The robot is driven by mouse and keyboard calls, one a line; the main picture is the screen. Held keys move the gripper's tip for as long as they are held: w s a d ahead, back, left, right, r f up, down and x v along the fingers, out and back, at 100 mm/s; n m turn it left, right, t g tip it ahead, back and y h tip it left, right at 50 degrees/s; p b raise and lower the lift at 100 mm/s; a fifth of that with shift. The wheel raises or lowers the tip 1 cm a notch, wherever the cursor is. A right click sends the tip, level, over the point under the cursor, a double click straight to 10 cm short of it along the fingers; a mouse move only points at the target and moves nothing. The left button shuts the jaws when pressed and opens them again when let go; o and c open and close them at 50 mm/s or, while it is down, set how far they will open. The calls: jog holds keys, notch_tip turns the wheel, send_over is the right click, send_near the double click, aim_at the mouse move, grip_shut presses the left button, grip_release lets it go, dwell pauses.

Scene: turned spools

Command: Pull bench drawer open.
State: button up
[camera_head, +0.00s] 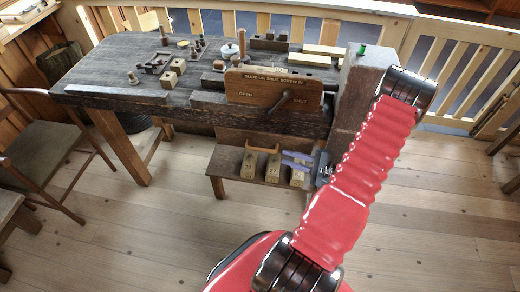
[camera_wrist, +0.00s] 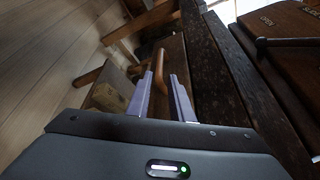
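The dark wooden bench (camera_head: 120,90) stands at the back. Below its top edge, a brown panel (camera_head: 232,136) looks like the drawer front, and an orange-brown handle (camera_head: 262,149) sticks out there. Whether the drawer is shut is hard to tell. My gripper (camera_head: 284,158) has two lavender fingers, spread apart and empty, pointing left just right of the handle. In the wrist view the handle (camera_wrist: 159,66) shows ahead, roughly in line with the gap between the fingertips (camera_wrist: 160,76). The handle appears beyond the tips, not gripped; the exact distance is unclear.
A low wooden stand (camera_head: 216,168) with wooden blocks (camera_head: 249,166) lies under the handle, close below my gripper. A lever board (camera_head: 262,85) marked OPEN and SHUT is above. A chair (camera_head: 45,150) stands left. The floor in front is clear.

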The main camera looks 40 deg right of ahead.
aim_at(264, 151)
jog(key=x, duration=1.3)
jog(key=shift+w+a+f, duration=0.1)
jog(key=shift+w+f, duration=0.05)
jog(key=shift+w, duration=0.2)
jog(key=shift+c, duration=0.4)
grip_shut()
